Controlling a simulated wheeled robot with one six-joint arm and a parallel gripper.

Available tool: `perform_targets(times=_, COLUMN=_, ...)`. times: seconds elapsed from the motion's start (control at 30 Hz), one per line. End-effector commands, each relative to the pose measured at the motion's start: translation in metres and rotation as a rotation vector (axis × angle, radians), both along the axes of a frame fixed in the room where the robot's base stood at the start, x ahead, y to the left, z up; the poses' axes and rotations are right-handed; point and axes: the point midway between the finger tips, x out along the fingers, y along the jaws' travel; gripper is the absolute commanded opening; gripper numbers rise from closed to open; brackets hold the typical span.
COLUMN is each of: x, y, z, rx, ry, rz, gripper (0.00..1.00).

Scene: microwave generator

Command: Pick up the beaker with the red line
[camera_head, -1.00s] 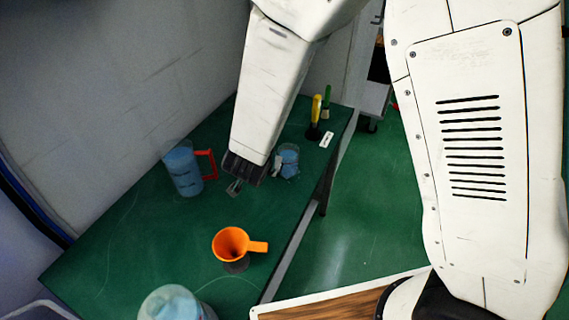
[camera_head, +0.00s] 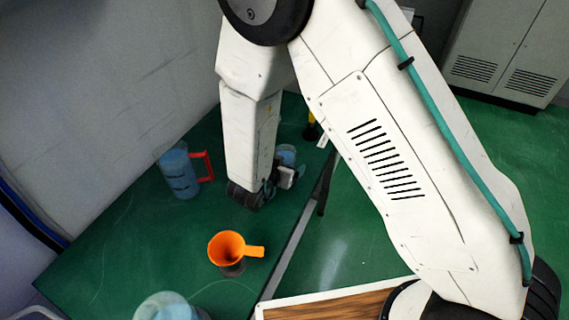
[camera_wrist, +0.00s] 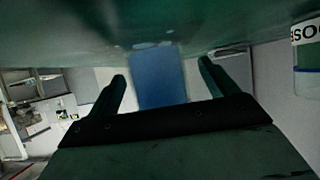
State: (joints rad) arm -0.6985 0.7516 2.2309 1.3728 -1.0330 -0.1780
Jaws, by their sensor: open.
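A small beaker with blue contents (camera_head: 287,153) stands on the green table, partly hidden behind my arm's wrist in the head view. No red line can be made out on it. My gripper (camera_head: 246,200) is low over the table, in front of and to the left of this beaker; its fingertips are hard to see there. In the wrist view my gripper (camera_wrist: 163,82) is open, and a blue block-like shape (camera_wrist: 160,77), which looks like beaker contents, shows between the two fingers. I cannot tell whether the fingers touch it.
A blue-filled jug with a red handle (camera_head: 179,174) stands at the left. An orange funnel (camera_head: 227,247) stands nearer the front, and another blue-filled vessel (camera_head: 165,306) is at the bottom edge. A yellow-handled tool (camera_head: 312,127) is behind. The green table (camera_head: 110,235) is clear at front left.

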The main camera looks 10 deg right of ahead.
Motion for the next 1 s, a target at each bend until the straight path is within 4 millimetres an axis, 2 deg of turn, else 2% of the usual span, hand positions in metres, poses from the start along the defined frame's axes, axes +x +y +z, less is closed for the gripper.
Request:
perform_targets(times=0.3, x=0.0058, y=-0.0043, z=-0.0038, rx=0.001, ry=0.001, rz=0.000, gripper=0.86)
perform_targets(times=0.37, x=0.0058, y=-0.0042, z=-0.0038, rx=0.001, ry=0.001, rz=0.000, gripper=0.72)
perform_targets(times=0.5, x=0.0056, y=-0.0039, z=-0.0037, rx=0.001, ry=0.001, rz=0.000, gripper=0.33)
perform_targets(times=0.53, x=0.0056, y=-0.0039, z=-0.0037, rx=0.001, ry=0.001, rz=0.001, gripper=0.31)
perform_targets(times=1.0, x=0.0057, y=-0.0036, z=0.0007, rx=0.001, ry=-0.001, rz=0.000, gripper=0.31)
